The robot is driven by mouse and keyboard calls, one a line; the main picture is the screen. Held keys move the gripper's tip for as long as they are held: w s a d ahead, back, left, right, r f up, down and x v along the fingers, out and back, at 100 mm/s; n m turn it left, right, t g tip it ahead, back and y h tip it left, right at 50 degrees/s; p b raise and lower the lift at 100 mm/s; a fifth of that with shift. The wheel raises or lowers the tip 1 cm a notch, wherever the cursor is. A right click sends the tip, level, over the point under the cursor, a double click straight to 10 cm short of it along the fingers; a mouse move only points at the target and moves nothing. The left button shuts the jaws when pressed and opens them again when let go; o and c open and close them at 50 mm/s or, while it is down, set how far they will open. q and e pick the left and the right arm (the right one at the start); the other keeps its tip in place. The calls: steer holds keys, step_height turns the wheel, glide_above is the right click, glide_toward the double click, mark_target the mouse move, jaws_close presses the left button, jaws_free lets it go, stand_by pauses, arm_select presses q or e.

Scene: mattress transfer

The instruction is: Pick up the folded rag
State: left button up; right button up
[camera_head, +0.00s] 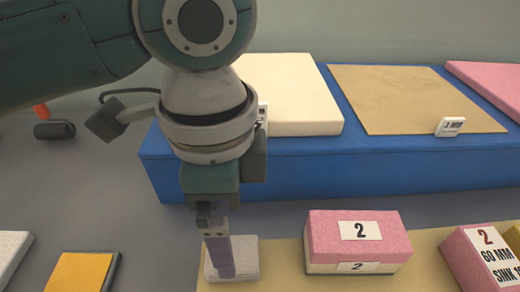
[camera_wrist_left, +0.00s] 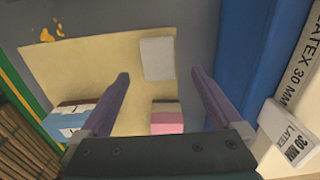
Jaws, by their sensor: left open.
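The folded rag (camera_head: 248,255) is a light grey, flat pad on a tan sheet at the lower middle of the head view. In the left wrist view the rag (camera_wrist_left: 157,58) lies beyond the fingertips, roughly centred between them. My left gripper (camera_head: 219,272) points down over the rag and hides part of it in the head view. In the left wrist view my left gripper (camera_wrist_left: 160,75) is open, with purple fingers spread wide and nothing held. I cannot tell the exact height of the fingertips above the rag. My right gripper is not in view.
A pink-and-cream block labelled 2 (camera_head: 355,240) stands right of the rag on the tan sheet (camera_head: 290,262). Another labelled pink block (camera_head: 485,262) is at the far right. A blue platform (camera_head: 300,168) with flat pads runs behind. An orange-topped pad (camera_head: 82,272) lies left.

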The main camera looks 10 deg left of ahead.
arm_select(q)
steer(key=shift+s+d+f, duration=0.1)
steer(key=shift+f, duration=0.8)
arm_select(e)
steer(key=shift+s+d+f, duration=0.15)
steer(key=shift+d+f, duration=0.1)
arm_select(q)
step_height(320, 180, down, 5)
steer(key=shift+f+b, duration=0.1)
steer(key=shift+b, duration=0.5)
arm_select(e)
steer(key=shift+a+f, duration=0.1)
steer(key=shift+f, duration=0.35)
arm_select(q)
steer(key=shift+c, duration=0.5)
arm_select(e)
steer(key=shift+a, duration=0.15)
arm_select(q)
steer(key=c, duration=1.3)
steer(key=shift+o, duration=0.2)
steer(key=shift+r, duration=0.25)
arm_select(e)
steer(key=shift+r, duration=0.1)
arm_select(q)
step_height(320, 180, up, 20)
steer(key=p, duration=0.4)
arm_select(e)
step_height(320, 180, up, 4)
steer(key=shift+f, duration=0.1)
